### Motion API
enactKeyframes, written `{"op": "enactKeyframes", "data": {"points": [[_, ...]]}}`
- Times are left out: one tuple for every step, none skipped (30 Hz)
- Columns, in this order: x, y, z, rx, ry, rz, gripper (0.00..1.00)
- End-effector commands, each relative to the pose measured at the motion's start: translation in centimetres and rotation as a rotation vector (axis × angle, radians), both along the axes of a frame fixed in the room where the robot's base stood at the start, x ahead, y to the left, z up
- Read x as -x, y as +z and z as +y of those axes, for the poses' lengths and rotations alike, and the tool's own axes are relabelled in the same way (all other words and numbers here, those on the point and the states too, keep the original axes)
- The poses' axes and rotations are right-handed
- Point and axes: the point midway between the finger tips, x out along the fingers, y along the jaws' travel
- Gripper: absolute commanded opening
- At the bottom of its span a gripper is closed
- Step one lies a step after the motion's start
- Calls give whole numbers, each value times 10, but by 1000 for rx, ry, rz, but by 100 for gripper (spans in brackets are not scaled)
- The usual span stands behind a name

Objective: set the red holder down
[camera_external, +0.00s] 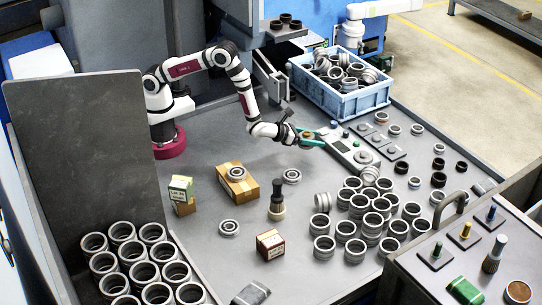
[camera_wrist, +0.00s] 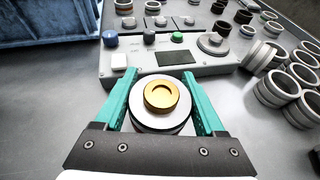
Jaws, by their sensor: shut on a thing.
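My gripper (camera_external: 312,138) reaches over the table beside the grey control box. In the wrist view, the teal fingers of my gripper (camera_wrist: 162,80) are on either side of a round holder (camera_wrist: 145,119), shut on it. The holder has a pale silver disc and a brass-coloured ring-shaped top (camera_wrist: 161,96). In the external view the holder is small and mostly hidden by the fingers.
The control box (camera_external: 351,153) with knobs and a dark display stands just beyond the fingers. Many metal rings (camera_external: 374,222) crowd the table to the right. A blue crate (camera_external: 341,99) is behind. A cardboard box (camera_external: 237,189) bears a ring. Bare table lies left in the wrist view.

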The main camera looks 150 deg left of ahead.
Motion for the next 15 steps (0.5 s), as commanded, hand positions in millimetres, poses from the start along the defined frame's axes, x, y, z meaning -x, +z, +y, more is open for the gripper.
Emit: {"op": "enactKeyframes", "data": {"points": [[2,-3,6,-3,2,-2,0],[3,-4,9,-2,1,-1,0],[4,-8,10,-1,-1,-1,0],[4,-13,11,-1,-1,-1,0],[4,-19,12,-1,-1,0,0],[5,-27,11,0,-2,1,0],[4,-33,11,0,-1,1,0],[4,-38,11,0,-1,0,0],[4,-42,11,-1,-1,0,0],[4,-45,12,-2,-2,-1,0],[4,-46,12,-3,-2,-2,0],[4,-47,12,-3,-2,-2,0],[4,-47,12,-3,-2,-2,0],[4,-46,12,-2,-1,-2,0],[4,-46,12,-2,-1,-2,0]]}}
